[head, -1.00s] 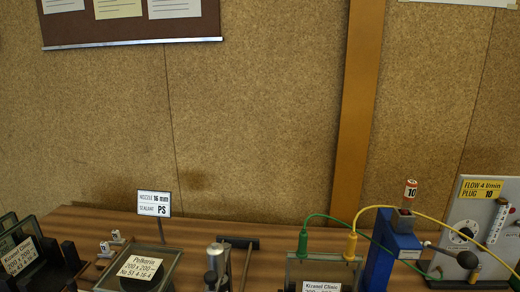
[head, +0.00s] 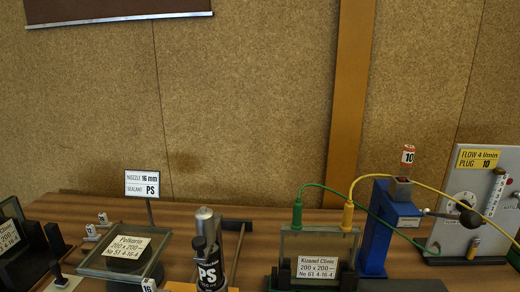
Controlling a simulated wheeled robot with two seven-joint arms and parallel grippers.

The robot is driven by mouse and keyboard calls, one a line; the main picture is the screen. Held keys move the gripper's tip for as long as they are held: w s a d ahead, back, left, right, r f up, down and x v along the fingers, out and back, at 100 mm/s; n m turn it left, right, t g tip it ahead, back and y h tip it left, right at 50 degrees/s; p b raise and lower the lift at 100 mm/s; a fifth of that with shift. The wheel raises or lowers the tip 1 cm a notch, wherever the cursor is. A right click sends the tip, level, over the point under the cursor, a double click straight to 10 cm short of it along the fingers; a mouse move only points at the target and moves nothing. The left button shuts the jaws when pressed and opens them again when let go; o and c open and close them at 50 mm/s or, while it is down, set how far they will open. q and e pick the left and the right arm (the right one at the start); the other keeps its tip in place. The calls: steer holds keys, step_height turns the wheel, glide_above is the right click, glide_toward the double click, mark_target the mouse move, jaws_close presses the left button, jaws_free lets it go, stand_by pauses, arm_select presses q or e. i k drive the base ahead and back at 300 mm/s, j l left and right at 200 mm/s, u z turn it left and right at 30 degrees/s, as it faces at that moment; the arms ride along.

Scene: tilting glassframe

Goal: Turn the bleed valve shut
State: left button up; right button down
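A pale upright panel (head: 452,200) stands at the right end of the bench, with a yellow label (head: 478,158) reading FLOW 4 l/min, PLUG 10. It carries a round dial (head: 464,203), a slanted clear tube with a scale (head: 494,193) and a small fitting low down where the green hose ends. I cannot tell which part is the bleed valve. A clear glass unit (head: 319,245) labelled Kizanel Clinic has a green connector (head: 297,212) and a yellow connector (head: 347,214) on its top edge, with hoses running right. Neither of my grippers is in view.
A PS cartridge (head: 210,255), a Pelkanin glass unit (head: 128,248) and a nozzle sign (head: 142,184) stand further left. Bare wood bench (head: 262,212) shows behind.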

mark_target(473, 249)
steer(key=i+l+z, duration=0.1)
steer(key=l+z, duration=0.3)
steer(key=i+l+z, duration=0.1)
steer(key=l+z, duration=0.3)
steer(key=i+l+z, duration=0.15)
steer(key=z, duration=0.25)
steer(key=k+l+u, duration=0.15)
steer(key=l, duration=0.15)
steer(key=k+l+u, duration=0.1)
steer(key=l, duration=0.2)
steer(key=k+l+u, duration=0.15)
steer(key=l, duration=0.15)
